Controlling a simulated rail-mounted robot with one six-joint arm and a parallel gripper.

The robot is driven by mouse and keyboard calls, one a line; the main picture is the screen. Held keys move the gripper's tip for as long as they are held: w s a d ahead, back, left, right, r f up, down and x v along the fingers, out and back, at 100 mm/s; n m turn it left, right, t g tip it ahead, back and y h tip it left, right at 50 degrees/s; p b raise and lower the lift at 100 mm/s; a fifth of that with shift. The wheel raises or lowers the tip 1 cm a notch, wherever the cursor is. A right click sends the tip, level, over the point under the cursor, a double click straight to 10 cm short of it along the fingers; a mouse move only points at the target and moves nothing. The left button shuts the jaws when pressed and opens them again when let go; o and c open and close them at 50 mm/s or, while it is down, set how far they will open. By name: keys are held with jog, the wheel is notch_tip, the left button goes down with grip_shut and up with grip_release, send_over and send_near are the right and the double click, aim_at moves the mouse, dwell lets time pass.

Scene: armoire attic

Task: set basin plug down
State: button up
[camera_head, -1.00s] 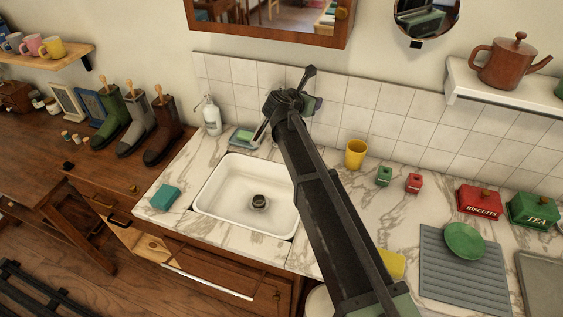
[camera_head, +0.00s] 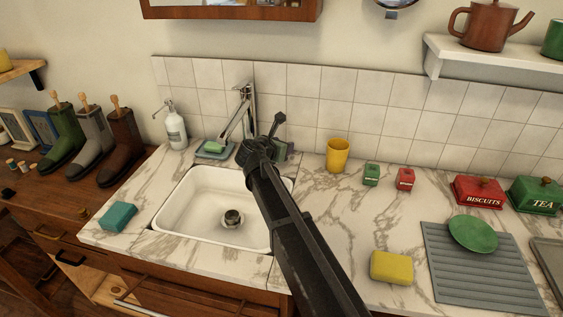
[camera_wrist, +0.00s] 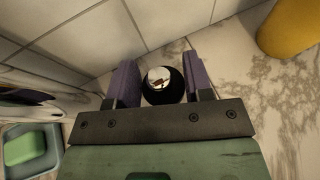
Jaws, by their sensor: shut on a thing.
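My gripper (camera_wrist: 160,78) is shut on the basin plug (camera_wrist: 163,88), a round black piece with a shiny metal top, held between two purple finger pads. In the head view my gripper (camera_head: 286,151) is mostly behind my arm, by the back of the counter and right of the tap (camera_head: 240,112). The plug is hidden there. Marble counter (camera_wrist: 285,95) shows close around it in the wrist view; I cannot tell whether the plug touches it. The white basin (camera_head: 182,212) is in front and left, its drain (camera_head: 232,217) uncovered.
A yellow cup (camera_head: 338,155) stands right of my gripper, the tiled wall (camera_head: 305,95) close behind. A soap dish with a green sponge (camera_head: 214,149) lies left of the tap. Free marble (camera_head: 335,215) lies right of the basin. A yellow sponge (camera_head: 390,267) is nearer.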

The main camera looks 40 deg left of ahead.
notch_tip(320, 180, down, 3)
jog(key=shift+f+b, duration=0.2)
jog(key=shift+b, duration=0.65)
jog(key=shift+r, duration=0.25)
jog(key=shift+f, duration=0.15)
jog(key=o, duration=0.9)
jog(key=shift+s+r+p, duration=0.15)
jog(key=shift+r+p, duration=0.2)
jog(key=shift+p, duration=0.1)
jog(key=p+v, duration=0.4)
jog(key=v, duration=0.7)
jog(key=shift+s+f, duration=0.1)
jog(key=shift+s, duration=0.25)
